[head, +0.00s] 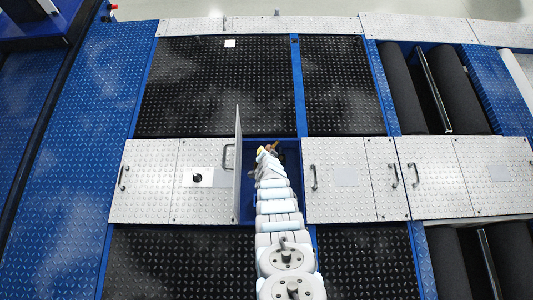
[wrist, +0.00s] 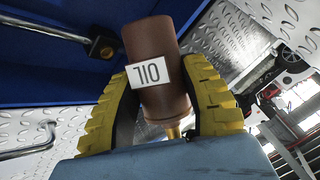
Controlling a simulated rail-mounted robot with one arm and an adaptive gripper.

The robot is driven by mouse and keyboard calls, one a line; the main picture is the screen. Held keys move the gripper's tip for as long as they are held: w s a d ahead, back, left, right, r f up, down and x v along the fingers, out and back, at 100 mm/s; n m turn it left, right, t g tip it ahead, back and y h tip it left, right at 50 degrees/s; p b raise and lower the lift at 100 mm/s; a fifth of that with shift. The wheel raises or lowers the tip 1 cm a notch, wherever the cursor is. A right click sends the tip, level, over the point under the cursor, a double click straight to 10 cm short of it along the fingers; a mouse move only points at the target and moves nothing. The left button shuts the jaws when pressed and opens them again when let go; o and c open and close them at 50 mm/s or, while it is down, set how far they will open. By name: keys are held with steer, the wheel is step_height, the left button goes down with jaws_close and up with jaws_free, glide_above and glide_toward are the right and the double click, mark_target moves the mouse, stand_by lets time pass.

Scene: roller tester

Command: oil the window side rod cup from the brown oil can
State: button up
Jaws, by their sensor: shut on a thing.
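The brown oil can (wrist: 160,65) fills the middle of the wrist view, with a white OIL label that reads upside down there. My gripper (wrist: 158,100) has its two yellow fingers shut around the can. A brass-coloured tip shows at the can's lower end in that picture. In the head view my gripper (head: 268,150) is at the open blue bay, with a bit of brown can (head: 273,146) showing. A dark rod with a black block (wrist: 103,48) is at the upper left of the wrist view, apart from the can. I cannot make out a rod cup for certain.
A tread-plate lid (head: 237,165) stands upright at the left edge of the blue bay (head: 290,158); its handle shows in the wrist view (wrist: 30,150). Closed silver covers (head: 340,180) lie to the right. Black rollers (head: 403,90) are at far right.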

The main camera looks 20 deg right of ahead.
steer(key=shift+f, duration=0.15)
steer(key=shift+w+h+b, duration=0.1)
steer(key=shift+h+b, duration=0.45)
steer(key=shift+h, duration=0.15)
steer(key=shift+f+n+h+b, duration=0.15)
steer(key=shift+n+h+b, duration=0.25)
steer(key=shift+b, duration=0.25)
steer(key=h+b, duration=0.1)
steer(key=b, duration=0.1)
steer(key=shift+n+t+b, duration=0.3)
steer(key=shift+t+b, duration=0.05)
steer(key=shift+t, duration=0.05)
steer(key=shift+h, duration=0.3)
steer(key=shift+d+b, duration=0.1)
steer(key=shift+b, duration=0.35)
